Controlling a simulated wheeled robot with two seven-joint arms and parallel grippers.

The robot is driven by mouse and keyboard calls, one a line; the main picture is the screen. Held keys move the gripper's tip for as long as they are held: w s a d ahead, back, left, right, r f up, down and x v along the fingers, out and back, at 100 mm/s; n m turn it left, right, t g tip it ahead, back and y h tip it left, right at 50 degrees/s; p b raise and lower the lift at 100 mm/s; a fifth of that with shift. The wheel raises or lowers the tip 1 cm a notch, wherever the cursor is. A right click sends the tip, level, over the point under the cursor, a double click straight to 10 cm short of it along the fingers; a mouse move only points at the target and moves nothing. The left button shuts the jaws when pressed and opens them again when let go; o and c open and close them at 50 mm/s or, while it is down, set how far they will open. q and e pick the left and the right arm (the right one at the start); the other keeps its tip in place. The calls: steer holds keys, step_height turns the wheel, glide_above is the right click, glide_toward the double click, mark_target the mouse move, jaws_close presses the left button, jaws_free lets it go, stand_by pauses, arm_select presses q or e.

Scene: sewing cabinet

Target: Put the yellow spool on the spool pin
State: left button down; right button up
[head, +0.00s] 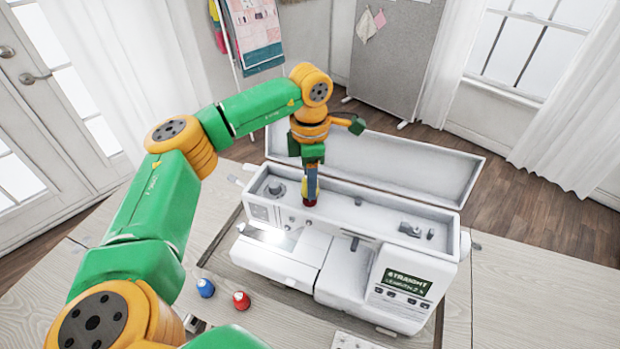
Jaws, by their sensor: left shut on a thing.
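My left gripper (311,184) points down over the sewing machine's (330,262) open top compartment. It is shut on the yellow spool (317,188), of which only a narrow yellow strip shows beside the fingers. Something dark red shows at the lower end of the fingers. Whether the spool touches anything below cannot be told. The compartment holds a round knob at its left and small fittings at its right; I cannot tell for sure which is the spool pin. My right gripper is not in view.
The machine's long lid (400,165) stands open behind the compartment. The table's right side is clear.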

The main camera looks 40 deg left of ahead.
arm_select(q)
steer(key=shift+f, duration=0.5)
steer(key=shift+c, duration=1.6)
jaws_free()
steer(key=shift+r+b, duration=0.25)
steer(key=shift+b, duration=0.15)
step_height(320, 180, up, 7)
steer(key=shift+f+b, duration=0.2)
steer(key=shift+b, duration=0.3)
